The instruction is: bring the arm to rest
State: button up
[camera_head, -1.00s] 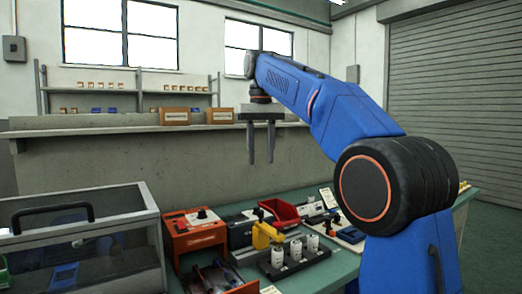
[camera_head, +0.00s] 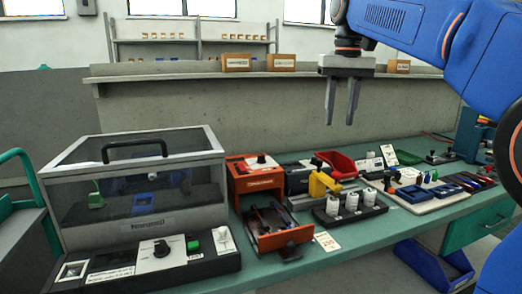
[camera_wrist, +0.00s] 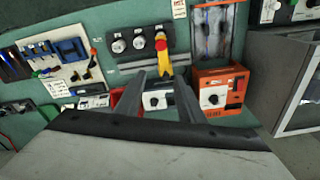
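My gripper (camera_head: 342,102) hangs from my blue arm in the upper right of the head view, fingers pointing down and parted. Nothing is between the fingers. It is in the air above the green bench (camera_head: 330,258), in front of the grey wall ledge. In the wrist view my gripper (camera_wrist: 158,82) also shows two separated fingers over the bench, with a white-and-black unit (camera_wrist: 157,100) seen beyond them.
A clear-lidded box (camera_head: 140,165) stands at left, beside an orange unit (camera_head: 254,180). Air around my gripper is clear.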

jog(key=s+d+f+t, duration=0.2)
jog(key=s+d+f, duration=0.1)
jog(key=s+f, duration=1.1)
jog(key=s+d+f+t, duration=0.1)
jog(key=s+d+f, duration=0.2)
jog(key=s+f, duration=1.2)
notch_tip(320, 180, down, 6)
jog(key=shift+d+r+t, duration=0.1)
jog(key=shift+d+t, duration=0.15)
jog(key=shift+t, duration=0.15)
